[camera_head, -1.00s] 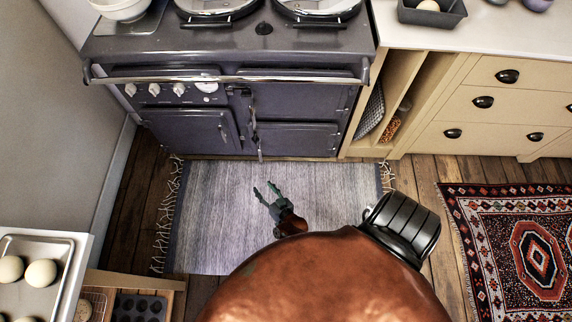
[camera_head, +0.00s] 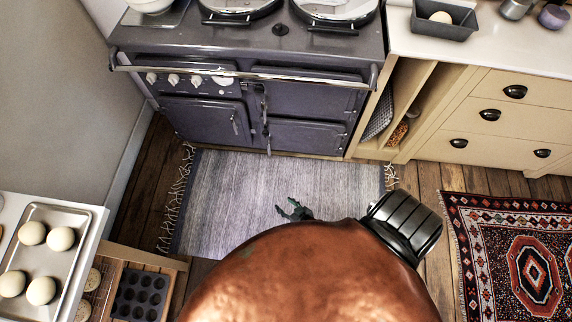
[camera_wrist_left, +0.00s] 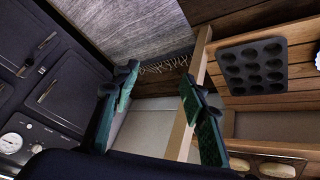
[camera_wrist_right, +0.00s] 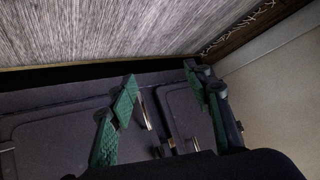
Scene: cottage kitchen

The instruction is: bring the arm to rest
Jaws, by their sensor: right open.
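My right gripper (camera_head: 293,209) is low over the grey rug in the head view, just beyond my copper-coloured body, which hides the arm behind it. In the right wrist view its green-padded fingers (camera_wrist_right: 160,80) are apart with nothing between them. The dark stove front and the rug lie beyond them. My left gripper does not show in the head view. In its own wrist view the left gripper (camera_wrist_left: 158,88) has its fingers spread and empty, with a wooden shelf edge and the floor beyond.
The dark stove (camera_head: 265,95) stands ahead, with drawers (camera_head: 490,118) to its right. At lower left, a tray (camera_head: 88,217) of pale round buns sits on a counter above a muffin tin (camera_head: 140,293). The grey rug (camera_head: 235,190) is clear around my right gripper.

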